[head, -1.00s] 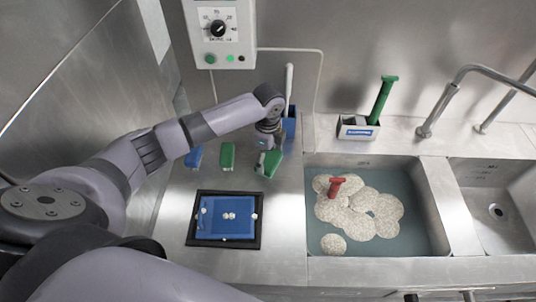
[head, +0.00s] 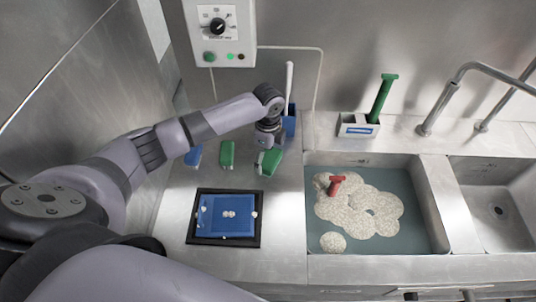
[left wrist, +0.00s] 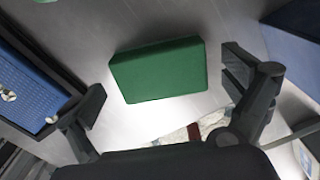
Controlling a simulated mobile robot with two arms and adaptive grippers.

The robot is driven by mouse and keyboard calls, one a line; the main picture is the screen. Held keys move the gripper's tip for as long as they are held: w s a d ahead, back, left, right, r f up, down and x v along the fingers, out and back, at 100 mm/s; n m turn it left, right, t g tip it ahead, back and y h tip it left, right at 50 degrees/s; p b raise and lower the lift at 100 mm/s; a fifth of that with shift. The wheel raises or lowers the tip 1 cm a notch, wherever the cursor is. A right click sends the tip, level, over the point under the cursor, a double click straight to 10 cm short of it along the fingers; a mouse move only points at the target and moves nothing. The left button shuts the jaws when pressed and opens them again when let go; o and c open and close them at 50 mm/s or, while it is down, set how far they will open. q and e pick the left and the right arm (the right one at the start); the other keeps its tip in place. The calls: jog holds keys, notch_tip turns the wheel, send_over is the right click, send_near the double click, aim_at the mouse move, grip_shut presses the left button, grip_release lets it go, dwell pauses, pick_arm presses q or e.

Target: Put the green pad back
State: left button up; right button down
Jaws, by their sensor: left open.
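One green pad (head: 270,161) stands on the steel counter just in front of my left gripper (head: 266,143). In the left wrist view this green pad (left wrist: 158,70) shows as a green block between the two open fingers (left wrist: 165,88), a little beyond them. The fingers hold nothing. My right gripper is not in view.
A blue pad (head: 194,156) is at left. A black-framed blue tray (head: 190,217) with small white pieces lies in front. A blue holder (head: 289,125) stands behind the gripper. At right are a sink basin (head: 412,240) with pale clumps and a red-handled tool (head: 335,184).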

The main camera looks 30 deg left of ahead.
aim_at(268, 157)
pick_arm(q)
notch_tip(268, 157, up, 12)
jog(key=b, duration=0.1)
jog(key=shift+r+b, duration=0.2)
jog(key=shift+b, duration=0.15)
dwell(0.4)
